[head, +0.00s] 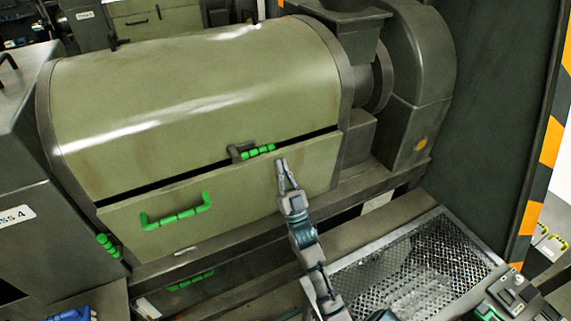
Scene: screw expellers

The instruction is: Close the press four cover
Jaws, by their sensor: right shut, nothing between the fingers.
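The press cover (190,95) is a large olive, curved metal hood in the head view. Its lower front panel (235,195) carries a green handle (176,214). A dark gap runs between the hood's lower edge and this panel. A latch with a green grip (257,151) sits at the gap, right of centre. My right gripper (284,173) is shut and empty, in front of the panel just below and right of the latch. I cannot tell whether it touches the panel. A label ending in "SS 4" (14,217) is on the grey housing at left. My left gripper is not in view.
A perforated metal grate (410,272) lies at the lower right. A dark grey housing (418,85) stands right of the hood. A dark panel with orange and white stripes (548,140) borders the right. More green handles (108,246) show low at the left.

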